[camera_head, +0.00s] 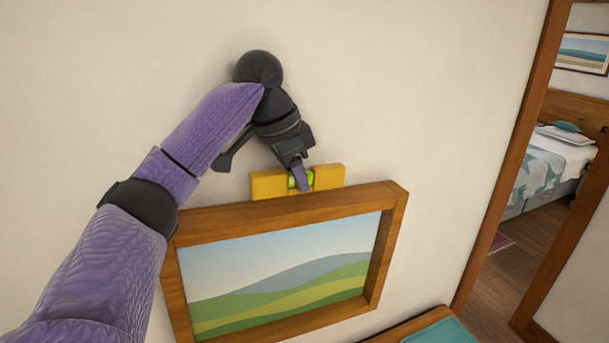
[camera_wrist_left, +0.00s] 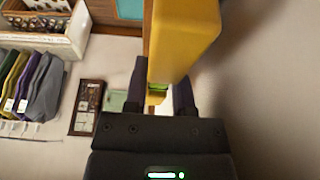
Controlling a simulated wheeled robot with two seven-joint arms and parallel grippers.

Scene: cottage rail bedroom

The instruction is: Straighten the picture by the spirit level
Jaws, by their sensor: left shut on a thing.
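The framed landscape picture (camera_head: 278,205) hangs on the wall in the head view, its top edge sloping up toward the right. A yellow spirit level (camera_head: 328,177) with a green vial stands on or just at the frame's top edge, tilted about the same way. My left gripper (camera_head: 299,180) is shut on the middle of the level from above and hides part of the vial. In the left wrist view the yellow level (camera_wrist_left: 183,40) sits between the dark fingers, with a bit of green vial showing. My right gripper is not in view.
A wooden surface with a teal item (camera_head: 440,332) is below the picture at right. A wooden door frame (camera_head: 508,160) opens to a room with a bed (camera_head: 545,165).

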